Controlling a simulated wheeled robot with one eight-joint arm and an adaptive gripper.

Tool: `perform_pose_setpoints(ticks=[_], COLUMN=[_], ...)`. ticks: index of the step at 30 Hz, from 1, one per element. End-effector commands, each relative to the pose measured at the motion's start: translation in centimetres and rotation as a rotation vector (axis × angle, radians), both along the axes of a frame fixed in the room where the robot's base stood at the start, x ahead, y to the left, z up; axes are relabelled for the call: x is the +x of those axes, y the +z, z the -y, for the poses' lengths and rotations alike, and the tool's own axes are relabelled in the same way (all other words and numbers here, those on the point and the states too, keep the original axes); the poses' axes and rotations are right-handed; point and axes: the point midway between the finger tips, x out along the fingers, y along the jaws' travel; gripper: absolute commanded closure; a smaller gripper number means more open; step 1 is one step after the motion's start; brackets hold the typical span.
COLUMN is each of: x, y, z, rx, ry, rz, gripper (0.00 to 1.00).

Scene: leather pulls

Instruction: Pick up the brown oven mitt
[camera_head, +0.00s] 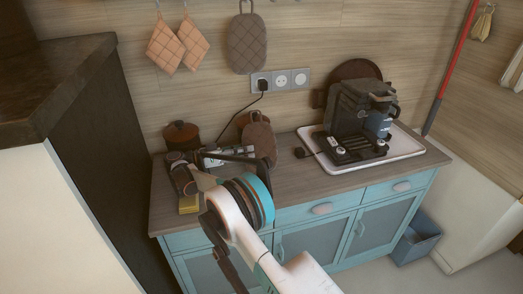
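A brown, quilted mitt-like piece (261,141) with a loop at its top stands upright at the back of the counter, left of centre. I take it for the brown oven mitt. A larger grey-brown quilted mitt or pad (247,45) hangs on the wall above. My gripper (184,172) is over the left part of the counter, left of the standing brown piece. Its dark parts merge with dark items there, so its fingers and opening are unclear. My arm covers part of the counter front. I see nothing clearly held.
A coffee machine (355,110) sits on a white tray (402,150) at right. A tall dark cabinet side (95,150) borders the counter (297,182) on the left. Two checked potholders (178,45) hang above.

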Motion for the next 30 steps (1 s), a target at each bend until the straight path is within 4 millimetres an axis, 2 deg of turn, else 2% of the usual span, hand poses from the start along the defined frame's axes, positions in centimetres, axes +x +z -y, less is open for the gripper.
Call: perform_pose_setpoints(ticks=[10,18,23,24,30], x=[1.2,1.4,1.3,1.3,1.3], y=[-0.2,0.0,0.0,0.0,0.0], z=[4.2,4.7,4.6,4.6,4.6], rx=[0.000,0.000,0.000,0.000,0.000], ry=[-0.001,0.001,0.001,0.001,0.001], rz=[-0.001,-0.001,-0.001,-0.001,-0.001], gripper=[0.60,0.60,0.96,1.00,1.00])
